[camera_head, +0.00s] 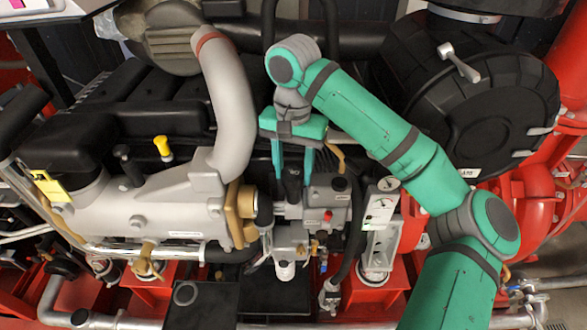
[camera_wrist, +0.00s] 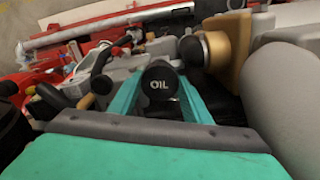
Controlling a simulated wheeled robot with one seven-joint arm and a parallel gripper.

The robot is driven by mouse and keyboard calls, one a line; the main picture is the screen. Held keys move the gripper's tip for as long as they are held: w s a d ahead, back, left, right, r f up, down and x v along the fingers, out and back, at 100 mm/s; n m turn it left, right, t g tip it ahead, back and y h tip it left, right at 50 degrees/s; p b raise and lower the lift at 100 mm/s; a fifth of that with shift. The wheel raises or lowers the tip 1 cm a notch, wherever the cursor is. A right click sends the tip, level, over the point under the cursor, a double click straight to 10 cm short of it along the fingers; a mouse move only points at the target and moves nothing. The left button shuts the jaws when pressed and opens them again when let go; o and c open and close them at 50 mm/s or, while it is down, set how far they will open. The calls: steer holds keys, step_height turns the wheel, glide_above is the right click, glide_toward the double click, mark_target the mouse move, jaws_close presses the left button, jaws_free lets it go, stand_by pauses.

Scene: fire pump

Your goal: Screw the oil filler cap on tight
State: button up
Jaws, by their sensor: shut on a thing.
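The oil filler cap (camera_wrist: 160,84) is black and round with "OIL" in white on its top. In the wrist view it sits between the two teal fingers of my gripper (camera_wrist: 160,92). My gripper (camera_head: 292,172) points down over the engine in the head view and is shut on the cap. The cap (camera_head: 292,177) shows there as a dark shape between the fingers. The cap's underside and the filler neck below it are hidden, so I cannot tell how the cap is seated.
A thick grey pipe (camera_head: 229,95) rises just left of my gripper. A brass-coloured fitting (camera_head: 240,213) and a grey block with a red button (camera_head: 327,214) stand close by. A yellow-handled dipstick (camera_head: 162,146) is further left. A large black round housing (camera_head: 475,105) is to the right.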

steer(key=shift+m, duration=0.4)
steer(key=m, duration=0.3)
steer(key=shift+m, duration=0.4)
steer(key=m, duration=0.3)
steer(key=shift+r, duration=0.1)
steer(key=o, duration=1.6)
steer(key=shift+c, duration=0.2)
steer(key=shift+w, duration=0.1)
